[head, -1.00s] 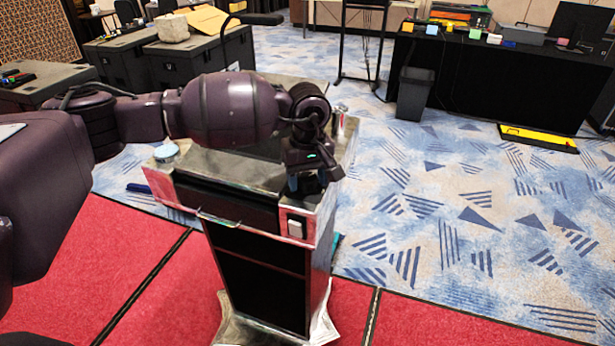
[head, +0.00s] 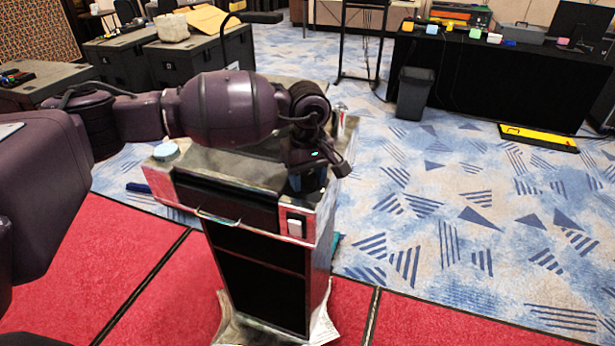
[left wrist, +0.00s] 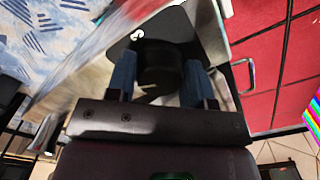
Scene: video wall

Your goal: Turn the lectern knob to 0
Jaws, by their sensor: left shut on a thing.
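The lectern (head: 258,265) stands in the middle of the head view, with a worn grey top and dark front. My left gripper (head: 308,184) points down at the right front part of its top. In the left wrist view its two blue fingers (left wrist: 158,82) are shut on the round black knob (left wrist: 160,68), one on either side. A dark plate with a white mark (left wrist: 137,34) lies beside the knob. In the head view the gripper hides the knob. I cannot read which number the knob points to. My right gripper is not in view.
A light blue round object (head: 166,150) sits on the lectern's left corner, and a metal cylinder (head: 338,120) stands at its back right. Patterned carpet to the right is open up to a black bin (head: 411,94).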

